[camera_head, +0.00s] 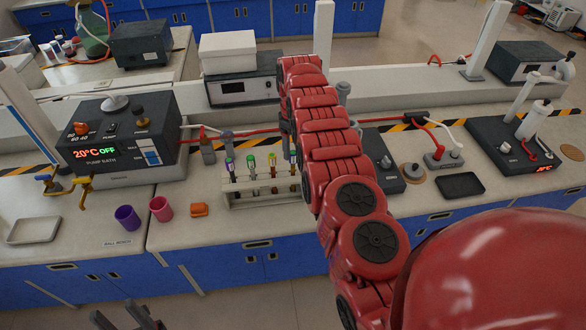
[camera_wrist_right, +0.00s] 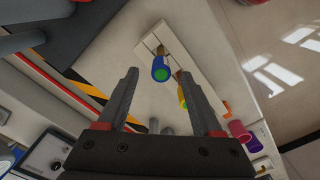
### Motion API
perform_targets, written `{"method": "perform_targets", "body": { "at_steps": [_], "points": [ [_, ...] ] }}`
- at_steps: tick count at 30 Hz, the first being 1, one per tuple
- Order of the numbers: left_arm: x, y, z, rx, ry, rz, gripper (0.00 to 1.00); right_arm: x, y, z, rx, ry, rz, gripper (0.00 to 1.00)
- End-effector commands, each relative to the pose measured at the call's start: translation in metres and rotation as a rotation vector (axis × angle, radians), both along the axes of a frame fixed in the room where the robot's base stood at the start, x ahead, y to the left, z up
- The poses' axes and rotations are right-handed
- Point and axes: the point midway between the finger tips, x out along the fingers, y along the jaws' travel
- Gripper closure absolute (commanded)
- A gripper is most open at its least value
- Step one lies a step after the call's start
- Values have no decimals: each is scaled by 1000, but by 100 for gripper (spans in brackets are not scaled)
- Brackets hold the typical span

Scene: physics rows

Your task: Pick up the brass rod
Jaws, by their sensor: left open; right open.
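A pale rack (camera_head: 262,195) stands on the bench in the head view, holding several upright slim pieces with coloured caps. One has a yellow cap (camera_head: 272,160); I cannot tell which, if any, is the brass rod. In the right wrist view the rack (camera_wrist_right: 196,68) lies beyond my open right gripper (camera_wrist_right: 156,74). A blue piece with a green end (camera_wrist_right: 161,69) shows between its fingertips, apparently untouched, with a yellow and green piece (camera_wrist_right: 182,97) beside it. In the head view my right arm hides part of the rack. My left gripper (camera_head: 130,320) is open and empty at the bottom edge.
A purple cup (camera_head: 127,218), a pink cup (camera_head: 160,209) and a small orange block (camera_head: 199,210) stand left of the rack. The pump bath (camera_head: 115,150) is further left. A dark tray (camera_head: 460,185) lies to the right. Bench space before the cups is narrow.

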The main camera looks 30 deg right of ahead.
Motion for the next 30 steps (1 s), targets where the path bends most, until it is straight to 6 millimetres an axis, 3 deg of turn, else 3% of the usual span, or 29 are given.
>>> {"method": "perform_targets", "body": {
  "at_steps": [1, 4, 12, 23, 30],
  "points": [
    [0, 0, 10, 0, 0, 0, 50, -3, 1, -6, 2, 8, -1, 33],
    [0, 0, -12, 0, 1, 0, 50, -2, 1, -32, 0, 2, -2, 33],
    [0, 0, -11, 0, 0, 0, 50, -1, 1, -32, 1, 0, -1, 33],
    [0, 0, -11, 0, 0, 0, 50, -1, 1, -32, 1, 0, -2, 98],
    [0, 0, -11, 0, 0, 0, 50, -1, 1, -32, 1, 0, -1, 100]
  ]
}}
